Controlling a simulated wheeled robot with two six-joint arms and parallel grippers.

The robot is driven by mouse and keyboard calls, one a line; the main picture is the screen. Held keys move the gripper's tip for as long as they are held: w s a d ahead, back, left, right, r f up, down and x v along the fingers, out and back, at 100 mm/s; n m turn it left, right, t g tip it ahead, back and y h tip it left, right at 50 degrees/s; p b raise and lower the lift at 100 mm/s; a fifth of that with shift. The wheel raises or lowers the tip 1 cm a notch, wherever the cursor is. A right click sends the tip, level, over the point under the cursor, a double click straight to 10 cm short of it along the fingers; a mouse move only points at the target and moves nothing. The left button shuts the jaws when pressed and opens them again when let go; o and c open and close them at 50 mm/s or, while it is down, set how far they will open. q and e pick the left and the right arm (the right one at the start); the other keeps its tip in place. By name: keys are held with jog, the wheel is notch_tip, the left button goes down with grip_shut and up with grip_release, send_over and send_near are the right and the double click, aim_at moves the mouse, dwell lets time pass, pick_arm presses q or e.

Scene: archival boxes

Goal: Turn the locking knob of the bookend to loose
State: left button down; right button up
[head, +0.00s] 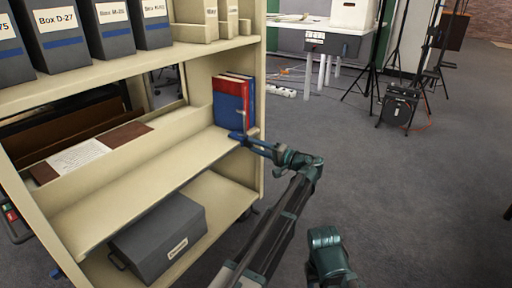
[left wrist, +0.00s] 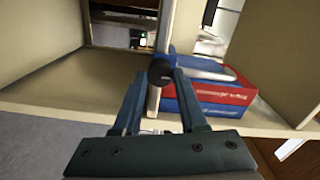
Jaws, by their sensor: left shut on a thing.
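The locking knob (left wrist: 161,73) is a dark round knob in the left wrist view, on a thin upright piece that looks like the bookend (left wrist: 165,32). My left gripper (left wrist: 160,82) has its fingers on either side of the knob and is shut on it. In the head view my left gripper (head: 238,136) reaches the middle shelf at the foot of the red and blue books (head: 230,103). The books also show right of the knob in the left wrist view (left wrist: 222,92). The knob's turn position cannot be read.
The cream shelf cart (head: 150,170) has grey labelled boxes (head: 110,28) on top and a dark grey box (head: 160,240) on the bottom shelf. Papers (head: 78,157) lie at the left. A white table (head: 315,40) and tripods stand behind. The carpet at right is clear.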

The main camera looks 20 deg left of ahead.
dwell(0.4)
pick_arm(q)
jog(key=shift+c, duration=2.3)
grip_release()
jog(key=shift+d, duration=0.1)
pick_arm(e)
jog(key=shift+d, duration=0.1)
